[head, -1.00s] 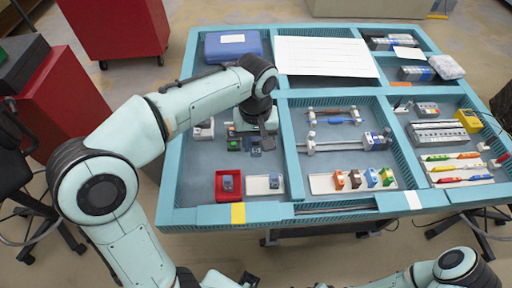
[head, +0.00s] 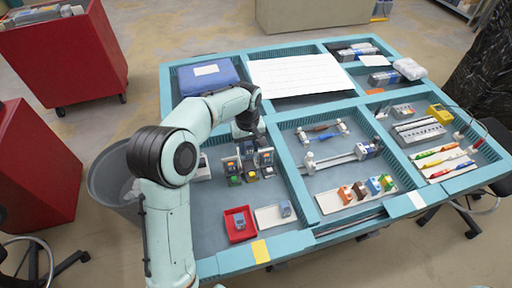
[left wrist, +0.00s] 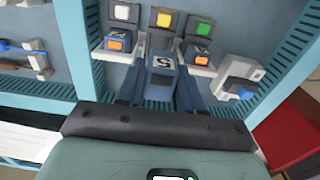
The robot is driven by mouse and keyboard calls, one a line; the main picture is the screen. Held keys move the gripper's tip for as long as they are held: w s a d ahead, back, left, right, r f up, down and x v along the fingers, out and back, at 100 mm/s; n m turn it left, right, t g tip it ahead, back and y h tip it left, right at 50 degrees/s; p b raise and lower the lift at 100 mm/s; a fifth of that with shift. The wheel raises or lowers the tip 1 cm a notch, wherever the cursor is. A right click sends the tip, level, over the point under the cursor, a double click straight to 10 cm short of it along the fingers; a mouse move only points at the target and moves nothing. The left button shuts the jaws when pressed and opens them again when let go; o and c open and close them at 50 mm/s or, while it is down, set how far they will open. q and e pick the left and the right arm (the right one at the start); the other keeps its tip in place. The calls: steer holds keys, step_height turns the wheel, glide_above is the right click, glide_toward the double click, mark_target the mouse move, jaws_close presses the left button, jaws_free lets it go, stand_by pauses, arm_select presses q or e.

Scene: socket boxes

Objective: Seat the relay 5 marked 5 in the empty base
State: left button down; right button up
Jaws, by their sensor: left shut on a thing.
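My left gripper (head: 247,140) is shut on the relay 5 (left wrist: 161,69), a blue block with a "5" on its top, clearest in the left wrist view. The relay stands between the two fingers, over the middle of a row of three bases. Its neighbours are two blue relays with orange patches, one (left wrist: 118,37) on the left and one (left wrist: 198,50) on the right in that view. The middle base's yellow square (left wrist: 163,19) shows just beyond the held relay. The base's socket is hidden under it, so I cannot tell whether they touch. My right gripper is out of view.
A red tray (head: 231,235) with a blue-grey block and a white tray (head: 266,219) with another block lie in front of the bases. A blue divider (head: 283,155) runs close on the right. A pale device (head: 203,170) stands left of the row.

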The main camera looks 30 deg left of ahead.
arm_select(q)
steer(key=shift+w+a+f, duration=0.3)
steer(key=shift+a+f, duration=0.05)
steer(key=shift+f, duration=0.15)
step_height(320, 180, down, 5)
steer(key=b, duration=0.3)
steer(key=shift+s+f, duration=0.1)
steer(key=shift+w, duration=0.2)
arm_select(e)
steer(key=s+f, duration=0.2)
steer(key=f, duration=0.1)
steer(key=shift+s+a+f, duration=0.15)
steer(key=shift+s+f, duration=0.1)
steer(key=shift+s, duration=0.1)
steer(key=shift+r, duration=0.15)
arm_select(q)
steer(key=shift+s+f, duration=0.1)
steer(key=shift+f, duration=0.1)
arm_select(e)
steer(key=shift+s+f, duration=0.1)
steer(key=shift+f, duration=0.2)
arm_select(q)
steer(key=shift+f+b, duration=0.35)
steer(key=shift+f, duration=0.45)
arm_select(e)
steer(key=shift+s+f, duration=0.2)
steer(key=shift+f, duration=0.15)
